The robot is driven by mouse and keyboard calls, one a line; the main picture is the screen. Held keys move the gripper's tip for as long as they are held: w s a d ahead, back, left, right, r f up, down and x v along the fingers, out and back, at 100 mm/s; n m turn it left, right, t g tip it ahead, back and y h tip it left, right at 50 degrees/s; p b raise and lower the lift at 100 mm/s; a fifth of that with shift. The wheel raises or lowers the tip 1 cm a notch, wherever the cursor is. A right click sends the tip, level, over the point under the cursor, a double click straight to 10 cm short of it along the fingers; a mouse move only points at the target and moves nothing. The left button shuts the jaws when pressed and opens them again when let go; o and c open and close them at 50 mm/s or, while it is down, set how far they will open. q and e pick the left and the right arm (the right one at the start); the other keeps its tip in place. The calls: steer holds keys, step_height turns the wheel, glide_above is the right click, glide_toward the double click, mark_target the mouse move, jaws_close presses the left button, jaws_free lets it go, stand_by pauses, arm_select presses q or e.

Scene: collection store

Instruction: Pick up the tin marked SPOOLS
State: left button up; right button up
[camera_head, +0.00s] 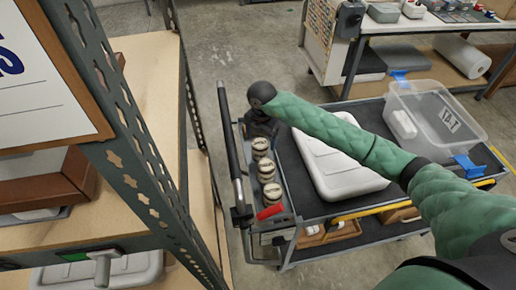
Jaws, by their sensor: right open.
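Three round tins with pale lids stand in a row in the narrow tray at the left end of the cart: a far tin (260,146), a middle tin (266,168) and a near tin (272,193). Their lids carry dark marks too small to read, so I cannot tell which is marked SPOOLS. My right arm, in a green sleeve, reaches across the cart from the right. My right gripper (259,128) is dark, points down and is open, just beyond the far tin. Its fingers are hard to make out. My left gripper is not in view.
The cart (335,215) carries a white lidded box (335,165) and a clear bin (435,115). A red object (269,212) lies by the near tin. A metal shelf rack (150,185) stands close on the left. A workbench (425,25) stands behind; floor shows between.

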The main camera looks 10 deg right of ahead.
steer(key=shift+s+f, duration=0.1)
steer(key=shift+f, duration=0.65)
steer(key=f, duration=0.1)
steer(key=f+b, duration=0.1)
steer(key=f, duration=0.1)
steer(key=shift+a+f, duration=0.25)
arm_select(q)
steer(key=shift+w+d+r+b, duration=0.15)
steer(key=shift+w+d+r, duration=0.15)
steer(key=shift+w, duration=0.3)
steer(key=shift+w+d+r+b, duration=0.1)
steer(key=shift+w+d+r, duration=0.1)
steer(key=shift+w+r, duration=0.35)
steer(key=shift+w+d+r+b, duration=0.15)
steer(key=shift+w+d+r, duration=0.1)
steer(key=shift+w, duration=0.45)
arm_select(e)
steer(key=shift+s+f, duration=0.1)
steer(key=shift+f, duration=0.4)
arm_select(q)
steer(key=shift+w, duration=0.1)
arm_select(e)
steer(key=c, duration=1.3)
